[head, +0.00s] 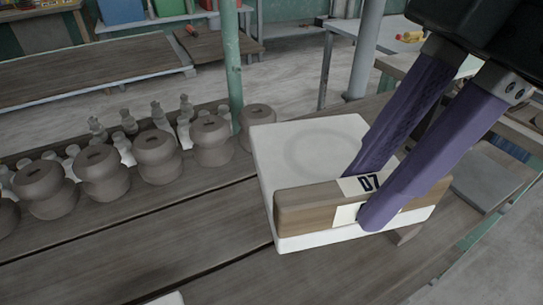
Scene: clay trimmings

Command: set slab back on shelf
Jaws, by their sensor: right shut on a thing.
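The slab (290,145) is a white, thick square piece with a faint ring on its top. A wooden strip (305,208) runs along its near edge and carries a white label reading 07. My right gripper (360,200) comes in from the upper right with two purple fingers. It is shut on the wooden strip of the slab, one finger behind the strip and one in front. The slab appears slightly tilted over the plank table (190,230); I cannot tell if it touches the planks. My left gripper is not in view.
A row of brown clay pots (158,155) stands left of the slab, with small pale figures (160,115) behind. A green post (232,70) rises behind the pots. The planks at lower left are mostly clear. A white piece (168,299) shows at the bottom edge.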

